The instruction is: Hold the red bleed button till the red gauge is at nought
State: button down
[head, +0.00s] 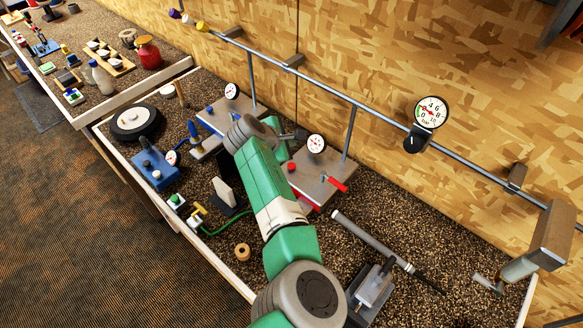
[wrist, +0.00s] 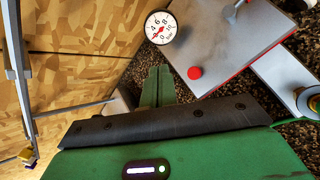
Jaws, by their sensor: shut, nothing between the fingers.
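The red bleed button (wrist: 194,73) sits on a grey plate with a red edge (wrist: 222,45) in the wrist view. In the head view, the button (head: 291,166) shows just right of my arm. The round white gauge (wrist: 159,27) beside the plate has a red needle pointing to the lower left; its exact reading is too small to tell. The gauge also shows in the head view (head: 316,143). My gripper (wrist: 157,76) is shut and empty, its green fingers left of the button in the wrist picture and apart from it.
A red lever (head: 332,184) lies on the same plate. A grey plate with a blue button and its own gauge (head: 231,90) stands to the left. A pipe (head: 340,95) with a larger gauge (head: 431,112) runs along the wall. A grey tube (head: 370,238) lies in front.

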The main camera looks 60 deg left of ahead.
jog(key=b, duration=0.4)
send_over(292, 164)
jog(key=s, duration=0.1)
jog(key=f, duration=0.4)
jog(key=shift+s+d+f, duration=0.2)
jog(key=shift+d+f, duration=0.15)
jog(key=shift+f, duration=1.05)
jog(key=shift+b, duration=0.3)
jog(key=shift+f, duration=0.45)
jog(key=shift+f+b, duration=0.35)
jog(key=shift+f, duration=0.6)
dwell(1.5)
jog(key=shift+a, duration=0.1)
dwell(0.4)
jog(key=shift+s+r+p, duration=0.1)
jog(key=shift+r+p, duration=0.45)
jog(key=shift+s+r+p, duration=0.4)
jog(key=shift+r+p, duration=0.25)
jog(key=shift+p, duration=0.1)
